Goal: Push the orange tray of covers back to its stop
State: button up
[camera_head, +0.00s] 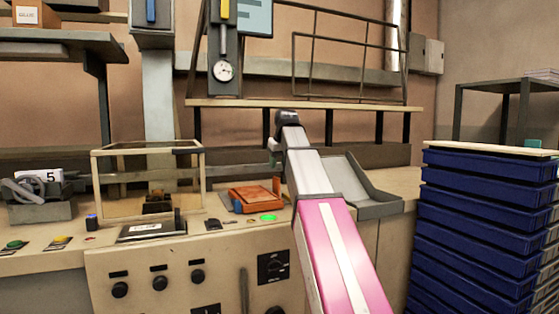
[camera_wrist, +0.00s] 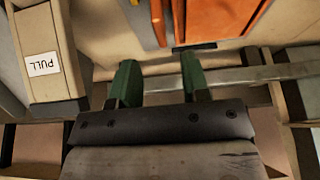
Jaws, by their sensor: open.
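The orange tray (camera_head: 250,199) lies on the bench left of my arm in the head view, with brown-orange covers on it. In the wrist view the orange tray (camera_wrist: 225,22) is cut off by the top edge. My gripper (camera_wrist: 157,82) has two green fingers spread apart with nothing between them. The fingers point toward the tray; I cannot tell whether either one touches it. In the head view my gripper (camera_head: 274,157) is mostly hidden by my arm, just right of and above the tray. The stop cannot be made out.
A beige block marked PULL (camera_wrist: 45,65) stands left of the fingers in the wrist view. A glass-sided box (camera_head: 148,178) stands left of the tray. A grey chute (camera_head: 372,190) lies right of my arm. Blue crates (camera_head: 475,225) are stacked at the right.

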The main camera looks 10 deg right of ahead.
aim_at(275, 182)
jog(key=x, duration=0.9)
jog(key=shift+w, duration=0.1)
grip_shut()
